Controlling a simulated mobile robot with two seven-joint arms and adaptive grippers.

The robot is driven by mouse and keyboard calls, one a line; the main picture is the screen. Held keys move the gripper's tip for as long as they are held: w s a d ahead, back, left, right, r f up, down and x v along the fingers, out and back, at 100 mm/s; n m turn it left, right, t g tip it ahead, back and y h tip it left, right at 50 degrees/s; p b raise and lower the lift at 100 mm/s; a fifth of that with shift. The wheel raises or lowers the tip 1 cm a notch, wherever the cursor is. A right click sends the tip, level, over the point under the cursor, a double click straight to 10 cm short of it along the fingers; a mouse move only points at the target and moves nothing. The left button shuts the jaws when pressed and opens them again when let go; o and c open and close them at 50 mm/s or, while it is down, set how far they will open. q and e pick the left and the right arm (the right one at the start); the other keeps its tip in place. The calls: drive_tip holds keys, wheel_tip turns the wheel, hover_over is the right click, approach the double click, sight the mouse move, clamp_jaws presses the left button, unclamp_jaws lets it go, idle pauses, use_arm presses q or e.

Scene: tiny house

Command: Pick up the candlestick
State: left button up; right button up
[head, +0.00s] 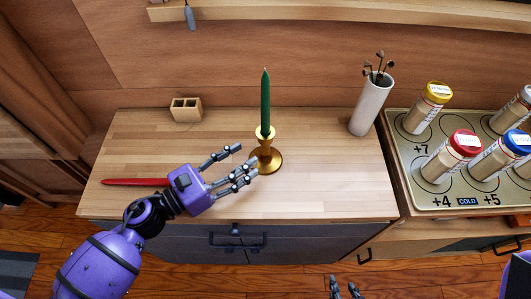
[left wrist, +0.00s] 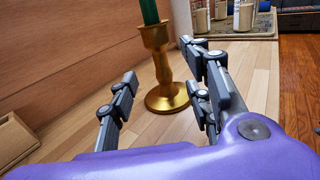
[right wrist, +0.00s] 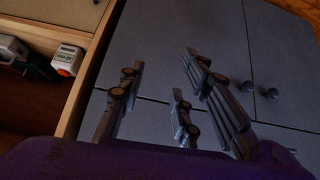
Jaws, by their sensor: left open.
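A brass candlestick (head: 268,160) with a green candle (head: 265,104) in it stands upright on the wooden counter top. My left gripper (head: 240,164) is open, just left of the candlestick, with its fingers pointing at it. In the left wrist view the candlestick (left wrist: 165,92) stands beyond the fingertips, between the two sides of the open left gripper (left wrist: 165,88). The top of the candle is cut off there. My right gripper (head: 345,288) is at the bottom of the head view, in front of the cabinet. In the right wrist view the right gripper (right wrist: 160,85) has its fingers apart and empty.
A red candle (head: 135,182) lies on the counter behind my left wrist. A small wooden block holder (head: 186,109) stands at the back left. A white vase (head: 371,104) stands at the right. A tray (head: 408,150) with several capped jars lies further right.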

sight(264, 147)
use_arm(q)
drive_tip(key=shift+w+d+f+p, duration=0.2)
drive_tip(key=shift+w+d, duration=0.2)
drive_tip(key=shift+d, duration=0.05)
drive_tip(key=shift+w+d+f+p, duration=0.15)
drive_tip(key=shift+w+d+f, duration=0.05)
drive_tip(key=shift+w+d, duration=0.25)
drive_tip(key=p+x, duration=0.1)
drive_tip(key=x, duration=0.3)
drive_tip(key=shift+w+d, duration=0.3)
drive_tip(key=shift+d, duration=0.2)
drive_tip(key=shift+f, duration=0.1)
drive_tip(key=shift+c, duration=2.1)
drive_tip(key=c, duration=0.6)
clamp_jaws()
use_arm(e)
drive_tip(key=shift+t, duration=0.4)
drive_tip(key=shift+w+a+r, duration=0.15)
drive_tip(key=shift+w+r, duration=1.35)
